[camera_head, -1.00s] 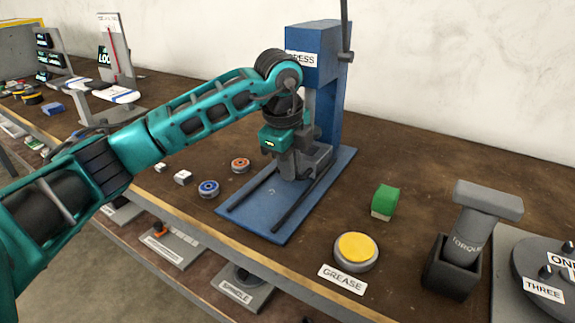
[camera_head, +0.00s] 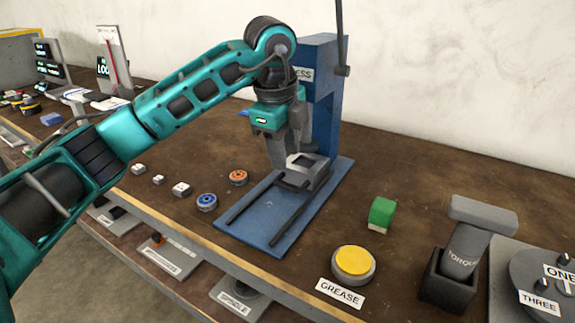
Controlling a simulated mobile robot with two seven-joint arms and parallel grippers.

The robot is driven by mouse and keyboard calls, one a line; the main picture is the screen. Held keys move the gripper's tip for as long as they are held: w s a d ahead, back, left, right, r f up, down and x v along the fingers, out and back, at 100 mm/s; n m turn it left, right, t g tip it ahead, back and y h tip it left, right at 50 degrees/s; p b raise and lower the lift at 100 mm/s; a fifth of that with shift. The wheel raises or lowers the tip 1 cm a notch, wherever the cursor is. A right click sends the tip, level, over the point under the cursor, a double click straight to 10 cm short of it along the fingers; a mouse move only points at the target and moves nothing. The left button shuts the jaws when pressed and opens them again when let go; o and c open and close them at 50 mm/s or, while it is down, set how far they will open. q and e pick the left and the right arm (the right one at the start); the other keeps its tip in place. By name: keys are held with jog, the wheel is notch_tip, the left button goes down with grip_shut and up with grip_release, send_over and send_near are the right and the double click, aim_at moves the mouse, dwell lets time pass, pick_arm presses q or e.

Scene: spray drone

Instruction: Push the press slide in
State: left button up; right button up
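The blue press (camera_head: 325,95) stands on the brown bench, its base carrying two dark rails (camera_head: 292,217) that run toward the front edge. The grey press slide (camera_head: 308,172) sits on the rails at their back part, close to the column. My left gripper (camera_head: 279,160) reaches down beside the slide's left side, in front of the column. Its fingertips are at or just above the slide; whether they touch it, and whether they are open or shut, I cannot tell. My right gripper is not in view.
A blue-and-grey puck (camera_head: 206,202) and an orange one (camera_head: 238,177) lie left of the press base. A green block (camera_head: 382,213), a yellow grease pad (camera_head: 353,262) and a torque tool (camera_head: 463,250) stand to the right. The press lever (camera_head: 341,40) rises at the column's right.

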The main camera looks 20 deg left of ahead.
pick_arm(q)
jog(key=r, duration=0.3)
jog(key=s+r, duration=0.1)
jog(key=r, duration=0.1)
jog(key=shift+s+r+p, duration=0.1)
jog(key=shift+r+p, duration=0.2)
jog(key=shift+r, duration=0.1)
